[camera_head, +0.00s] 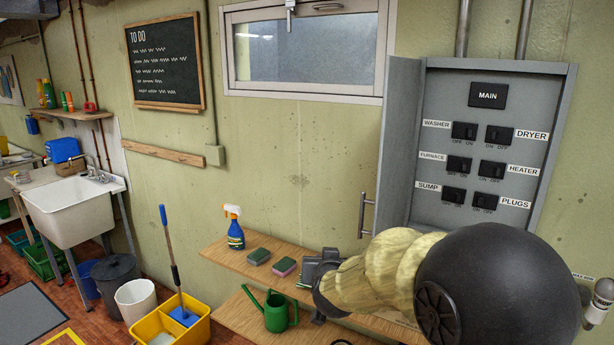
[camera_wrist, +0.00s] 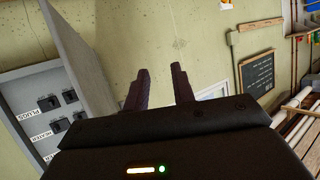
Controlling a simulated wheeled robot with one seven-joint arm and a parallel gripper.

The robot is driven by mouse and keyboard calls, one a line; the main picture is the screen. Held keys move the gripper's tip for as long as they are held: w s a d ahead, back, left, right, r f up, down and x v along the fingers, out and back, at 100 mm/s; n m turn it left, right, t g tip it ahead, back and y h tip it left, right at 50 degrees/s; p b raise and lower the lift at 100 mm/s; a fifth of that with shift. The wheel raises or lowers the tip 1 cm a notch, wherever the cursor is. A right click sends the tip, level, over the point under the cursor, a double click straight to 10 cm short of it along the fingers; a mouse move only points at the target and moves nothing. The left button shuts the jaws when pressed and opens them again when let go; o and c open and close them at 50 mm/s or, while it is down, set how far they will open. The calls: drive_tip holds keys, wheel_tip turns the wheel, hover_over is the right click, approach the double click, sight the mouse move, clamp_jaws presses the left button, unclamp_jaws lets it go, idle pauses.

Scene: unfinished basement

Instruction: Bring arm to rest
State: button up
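My arm reaches in from the lower right of the head view, in front of the wall. My gripper (camera_head: 318,268) shows as a grey block at the end of the arm, over the right part of the wooden shelf (camera_head: 225,256). In the wrist view its two dark fingers (camera_wrist: 161,88) stand apart with nothing between them, so it is open and empty. Behind them is bare wall. The breaker panel (camera_head: 475,150) is on the right, its door (camera_head: 395,140) swung open. The panel also shows at the left of the wrist view (camera_wrist: 40,85).
A spray bottle (camera_head: 235,228) and two sponges (camera_head: 258,256) (camera_head: 284,266) stand on the shelf, close left of my gripper. A green watering can (camera_head: 276,312) is on the lower shelf. A yellow mop bucket (camera_head: 178,322) stands on the floor.

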drive_tip(key=s+d+f+g, duration=0.3)
drive_tip(key=s+f, duration=0.1)
drive_tip(key=s, duration=0.4)
drive_tip(key=s+d+f+g, duration=0.4)
drive_tip(key=s+f, duration=0.1)
drive_tip(key=s, duration=0.4)
drive_tip(key=s+d+f+g, duration=0.4)
drive_tip(key=s+f, duration=0.1)
drive_tip(key=s, duration=0.3)
drive_tip(key=shift+s+f+n, duration=0.15)
drive_tip(key=shift+s+n, duration=0.05)
drive_tip(key=shift+n, duration=0.1)
drive_tip(key=shift+w+a, duration=0.1)
drive_tip(key=shift+a, duration=0.1)
